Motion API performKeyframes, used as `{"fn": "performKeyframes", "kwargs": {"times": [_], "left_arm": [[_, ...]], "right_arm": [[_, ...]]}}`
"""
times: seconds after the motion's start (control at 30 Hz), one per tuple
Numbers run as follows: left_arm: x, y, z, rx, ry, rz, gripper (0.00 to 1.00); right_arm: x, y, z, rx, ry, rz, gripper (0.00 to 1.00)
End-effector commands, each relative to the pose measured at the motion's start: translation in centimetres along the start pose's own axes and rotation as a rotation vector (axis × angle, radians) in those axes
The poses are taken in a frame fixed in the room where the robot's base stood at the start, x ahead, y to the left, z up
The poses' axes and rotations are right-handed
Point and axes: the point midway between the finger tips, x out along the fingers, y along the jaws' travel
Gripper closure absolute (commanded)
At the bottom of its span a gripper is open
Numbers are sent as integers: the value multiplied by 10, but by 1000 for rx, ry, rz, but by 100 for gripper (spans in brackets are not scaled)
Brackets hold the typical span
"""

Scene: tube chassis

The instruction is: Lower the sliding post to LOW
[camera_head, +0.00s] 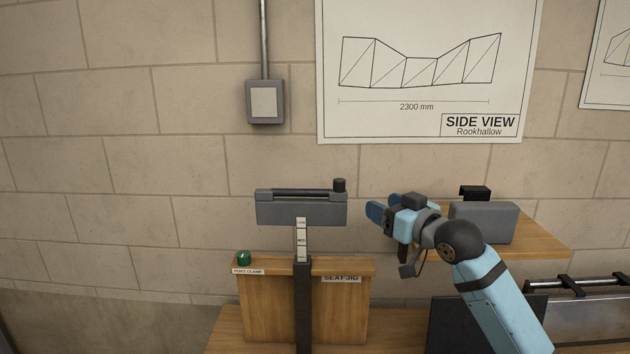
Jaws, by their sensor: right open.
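The sliding post (301,240) stands upright in a dark sleeve (303,305) in front of a wooden stand. Its white scale shows markings, with one near the middle that seems to read MID; the top marking is too small to read surely. A green knob (244,258) sits above the POST CLAMP label (249,271). My right gripper (374,212) is open and empty, to the right of the crosshead and apart from it. My left gripper is not in view.
The wooden stand (260,310) carries a SEAT JIG label (341,279). A grey box (484,222) rests on a wooden shelf (540,244) behind my right arm. Dark rails (580,283) lie at the lower right. Space left of the stand is clear.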

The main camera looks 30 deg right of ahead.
Motion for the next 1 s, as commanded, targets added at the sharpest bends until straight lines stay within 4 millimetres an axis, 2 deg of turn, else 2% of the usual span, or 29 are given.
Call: {"fn": "performKeyframes", "kwargs": {"times": [0.13, 0.23, 0.7, 0.83, 1.0], "left_arm": [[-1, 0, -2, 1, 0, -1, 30], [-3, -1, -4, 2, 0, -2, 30], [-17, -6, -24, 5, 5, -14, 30], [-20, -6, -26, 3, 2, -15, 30], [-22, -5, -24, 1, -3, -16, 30]], "right_arm": [[3, 2, -10, 1, 10, 1, 44], [15, 2, -11, 2, 10, 0, 44], [109, 2, -12, 3, 9, 0, 44], [126, 2, -11, 1, 9, 0, 44], [136, 2, -9, 0, 9, 0, 44]]}}
